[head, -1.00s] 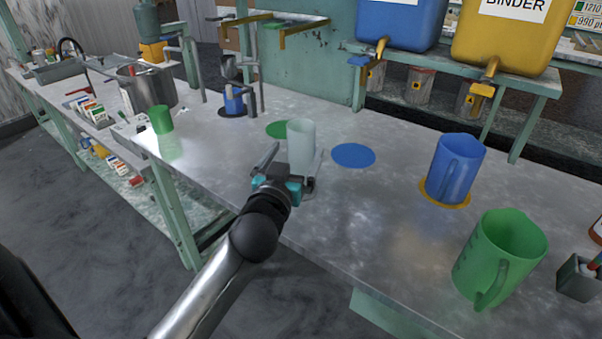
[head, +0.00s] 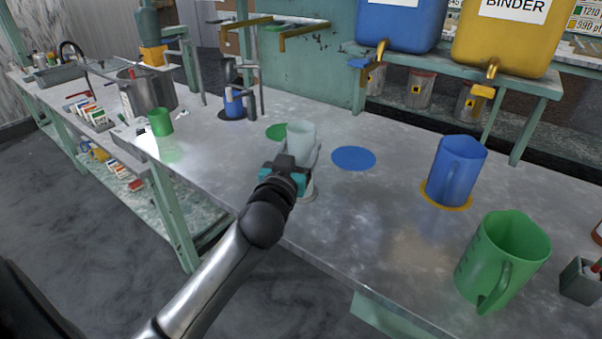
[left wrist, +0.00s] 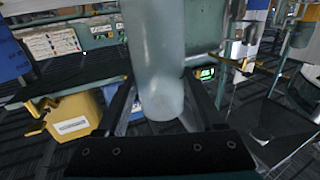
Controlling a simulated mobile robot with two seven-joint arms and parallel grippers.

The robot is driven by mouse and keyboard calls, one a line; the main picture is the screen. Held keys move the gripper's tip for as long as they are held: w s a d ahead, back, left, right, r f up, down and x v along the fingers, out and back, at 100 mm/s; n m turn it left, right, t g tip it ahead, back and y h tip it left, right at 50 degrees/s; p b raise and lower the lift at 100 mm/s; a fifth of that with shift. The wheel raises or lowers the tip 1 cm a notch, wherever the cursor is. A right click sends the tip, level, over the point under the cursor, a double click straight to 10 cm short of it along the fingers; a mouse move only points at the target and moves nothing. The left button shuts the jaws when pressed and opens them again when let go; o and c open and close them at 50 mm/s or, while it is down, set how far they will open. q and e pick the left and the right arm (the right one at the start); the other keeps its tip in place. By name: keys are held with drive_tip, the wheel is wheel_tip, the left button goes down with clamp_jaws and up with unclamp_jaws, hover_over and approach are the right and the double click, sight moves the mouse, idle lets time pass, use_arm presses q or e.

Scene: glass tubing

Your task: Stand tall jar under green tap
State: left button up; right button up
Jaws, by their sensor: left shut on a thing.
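The tall jar (head: 301,136) is a pale, translucent cylinder at the near edge of the grey bench in the head view. My left gripper (head: 302,160) is shut on it from the near side, one finger along each side. In the left wrist view the jar (left wrist: 155,60) stands between the two fingers (left wrist: 158,105). It looks about upright. My gripper hides its lower part in the head view, so I cannot tell whether it touches the bench. A green disc (head: 276,132) lies just behind and left of it. I cannot make out the green tap for certain. My right gripper is not in view.
A blue disc (head: 353,158) lies right of the jar. A blue jug (head: 455,172) stands on a yellow disc, with a green jug (head: 502,258) nearer. Blue (head: 400,22) and yellow (head: 505,40) tanks have taps above the bench back. A green cup (head: 160,122) is left.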

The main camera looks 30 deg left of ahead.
use_arm(q)
clamp_jaws()
drive_tip(key=shift+r, duration=0.15)
idle(0.4)
